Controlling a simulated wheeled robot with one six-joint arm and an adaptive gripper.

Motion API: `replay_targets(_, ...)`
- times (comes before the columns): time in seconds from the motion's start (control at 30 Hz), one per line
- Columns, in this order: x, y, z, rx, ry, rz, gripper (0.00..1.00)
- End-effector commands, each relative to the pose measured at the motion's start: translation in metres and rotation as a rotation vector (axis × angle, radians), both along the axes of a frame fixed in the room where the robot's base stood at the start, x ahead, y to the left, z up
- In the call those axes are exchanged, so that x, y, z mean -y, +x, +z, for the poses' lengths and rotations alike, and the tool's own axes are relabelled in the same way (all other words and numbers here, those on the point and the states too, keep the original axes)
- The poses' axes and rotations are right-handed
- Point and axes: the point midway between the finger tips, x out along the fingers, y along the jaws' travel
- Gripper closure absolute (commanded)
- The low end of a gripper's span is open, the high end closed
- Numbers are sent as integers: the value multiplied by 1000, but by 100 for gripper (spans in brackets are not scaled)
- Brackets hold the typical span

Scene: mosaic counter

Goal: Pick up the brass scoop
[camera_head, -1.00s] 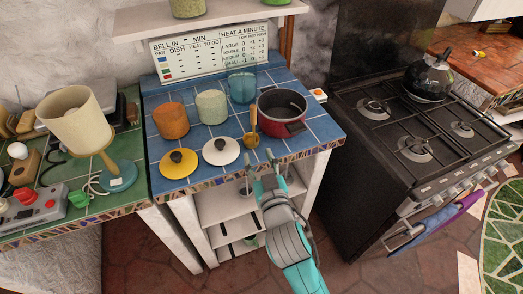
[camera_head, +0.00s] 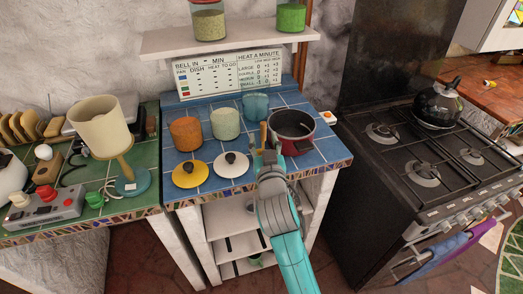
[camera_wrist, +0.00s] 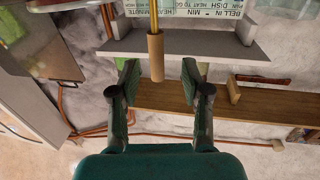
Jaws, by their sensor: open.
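The brass scoop (camera_head: 263,134) stands by the left side of the red pot on the blue tiled counter. Its tan wooden handle shows in the head view, and my gripper hides its lower part. In the wrist view the handle (camera_wrist: 156,57) hangs down from the top of the picture, with a thin brass shaft above it. My gripper (camera_head: 268,157) is at the counter's front edge, in front of the scoop. In the wrist view my gripper (camera_wrist: 160,73) is open, its two fingers apart with the handle's end lined up between their tips. I cannot tell whether they touch it.
The red pot (camera_head: 303,145) stands close on the right. A white lid (camera_head: 231,168) and a yellow lid (camera_head: 190,178) lie to the left, before an orange canister (camera_head: 186,134) and a pale canister (camera_head: 225,124). A shelf (camera_head: 230,43) hangs above; a stove (camera_head: 420,165) is at right.

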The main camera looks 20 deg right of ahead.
Motion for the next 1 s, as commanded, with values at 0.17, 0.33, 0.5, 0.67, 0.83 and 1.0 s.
replay_targets(0.17, 9, 24, 10, 2, 1, -1, 53)
replay_targets(0.33, 12, 40, 9, 1, -1, -1, 53)
replay_targets(0.5, 12, 43, 8, 1, -1, 0, 53)
replay_targets(0.67, 12, 43, 8, 1, -1, 0, 65)
replay_targets(0.83, 12, 43, 8, 0, 0, 0, 100)
replay_targets(1.0, 12, 42, 9, 1, 0, 0, 100)
